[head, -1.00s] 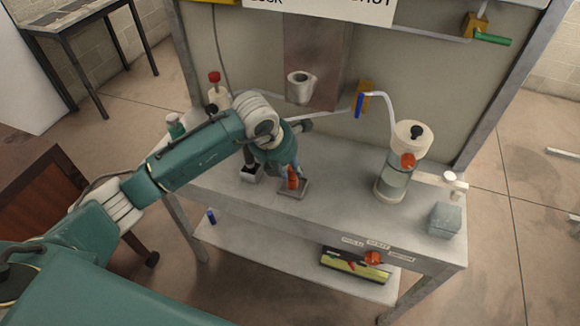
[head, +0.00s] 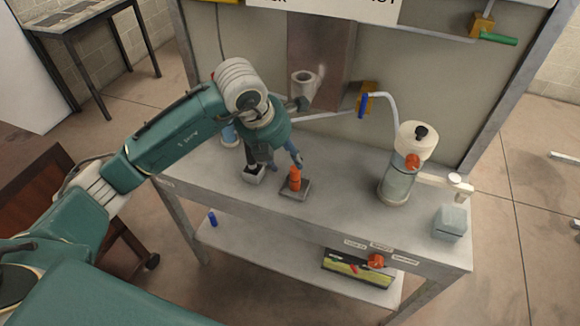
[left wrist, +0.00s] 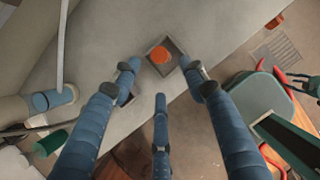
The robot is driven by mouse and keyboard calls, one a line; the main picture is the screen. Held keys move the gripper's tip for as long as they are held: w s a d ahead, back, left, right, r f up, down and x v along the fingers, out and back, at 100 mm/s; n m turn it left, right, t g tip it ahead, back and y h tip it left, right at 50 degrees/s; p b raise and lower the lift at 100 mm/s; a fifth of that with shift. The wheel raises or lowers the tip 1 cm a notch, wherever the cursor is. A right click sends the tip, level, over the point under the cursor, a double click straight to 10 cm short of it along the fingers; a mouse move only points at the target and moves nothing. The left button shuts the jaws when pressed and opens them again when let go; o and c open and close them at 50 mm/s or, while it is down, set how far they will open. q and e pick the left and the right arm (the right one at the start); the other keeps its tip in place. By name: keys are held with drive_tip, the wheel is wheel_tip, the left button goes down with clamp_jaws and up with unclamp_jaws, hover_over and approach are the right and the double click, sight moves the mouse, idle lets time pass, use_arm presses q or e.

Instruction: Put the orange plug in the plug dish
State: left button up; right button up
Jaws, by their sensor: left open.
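The orange plug (head: 295,178) stands upright in a small square grey dish (head: 296,192) on the bench; I take this to be the plug dish. In the left wrist view the plug (left wrist: 160,56) shows from above inside the dish's rim (left wrist: 149,64). My left gripper (head: 276,166) is open and empty, a little above and to the left of the plug, apart from it. In the left wrist view its blue fingers (left wrist: 160,90) are spread, with the plug beyond their tips.
A clear canister with a white top (head: 398,180) and a grey block (head: 448,221) stand to the right. A white cup-shaped fitting (head: 304,84) is on the back panel. The bench between dish and canister is clear.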

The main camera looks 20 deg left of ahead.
use_arm(q)
drive_tip(key=shift+v, duration=2.05)
drive_tip(key=shift+d, duration=0.1)
